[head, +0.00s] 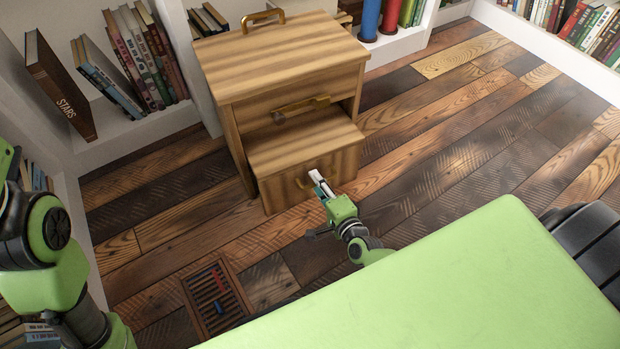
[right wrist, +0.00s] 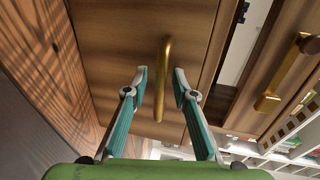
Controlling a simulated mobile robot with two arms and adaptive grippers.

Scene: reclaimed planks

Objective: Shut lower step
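A striped wooden step cabinet (head: 290,60) stands against the shelves in the head view. Its lower step (head: 305,145) sticks out from the body toward me. A brass handle (head: 302,184) is on the step's front and also shows in the right wrist view (right wrist: 160,95). My right gripper (head: 317,182) is at the step's front beside this handle. In the right wrist view the right gripper (right wrist: 160,80) is open, with the handle between its parted fingers. I cannot tell whether a finger touches it. My left arm shows at the left edge, but its gripper does not.
An upper brass handle (head: 300,106) sits above the step, and another (head: 263,19) is on the cabinet's top. Bookshelves with books (head: 140,60) line the walls. A floor grate (head: 215,300) lies at front left. The plank floor (head: 480,140) to the right is clear.

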